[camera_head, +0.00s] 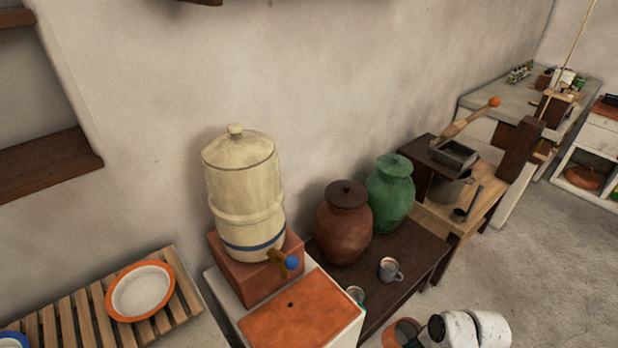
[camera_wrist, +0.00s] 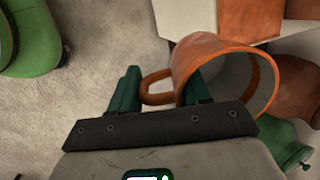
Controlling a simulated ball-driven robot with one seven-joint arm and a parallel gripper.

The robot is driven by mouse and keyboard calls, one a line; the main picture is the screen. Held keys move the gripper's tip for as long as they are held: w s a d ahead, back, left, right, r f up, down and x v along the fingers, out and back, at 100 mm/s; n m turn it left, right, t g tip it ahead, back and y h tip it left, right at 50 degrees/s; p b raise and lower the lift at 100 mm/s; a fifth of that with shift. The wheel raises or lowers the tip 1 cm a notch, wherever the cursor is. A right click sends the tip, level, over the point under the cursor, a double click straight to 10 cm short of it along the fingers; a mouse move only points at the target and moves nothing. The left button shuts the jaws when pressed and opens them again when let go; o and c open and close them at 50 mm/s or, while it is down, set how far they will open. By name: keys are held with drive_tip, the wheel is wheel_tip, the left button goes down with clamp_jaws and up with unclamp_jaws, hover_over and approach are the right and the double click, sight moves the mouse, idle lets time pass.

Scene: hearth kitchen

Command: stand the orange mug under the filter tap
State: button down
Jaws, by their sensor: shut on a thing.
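The orange mug (camera_wrist: 215,60) is in my gripper (camera_wrist: 160,84) in the wrist view. The green fingers are at its handle side, and the handle shows between them. The mug's pale inside opens to the right in that view. In the head view the mug (camera_head: 402,331) is low at the bottom edge, beside my white wrist. The cream filter (camera_head: 242,185) stands on a terracotta block, with its blue-knobbed tap (camera_head: 290,263) over a terracotta-topped stand (camera_head: 300,312). The top under the tap is bare except for a small dark spot. The mug is right of and apart from this stand.
A dark bench (camera_head: 415,250) right of the filter holds a brown jar (camera_head: 344,228), a green jar (camera_head: 390,190), a grey cup (camera_head: 389,270) and a teal-rimmed cup (camera_head: 356,294). A slatted rack (camera_head: 70,318) with an orange-rimmed plate (camera_head: 140,292) is at left.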

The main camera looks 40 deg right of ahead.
drive_tip(key=shift+s+d, duration=0.1)
drive_tip(key=shift+d, duration=0.15)
drive_tip(key=w+a+r+n+g+b, duration=0.1)
drive_tip(key=w+a+r+n+g, duration=0.1)
drive_tip(key=w+a+n, duration=0.6)
drive_tip(key=w+a+r+n+g+y+b, duration=0.1)
drive_tip(key=w+a+n+g, duration=0.2)
drive_tip(key=w+a+n, duration=0.6)
drive_tip(key=w+a, duration=0.2)
drive_tip(key=w, duration=0.1)
drive_tip(key=shift+r+n+y, duration=0.3)
drive_tip(key=shift+r, duration=0.05)
drive_tip(key=shift+a, duration=0.2)
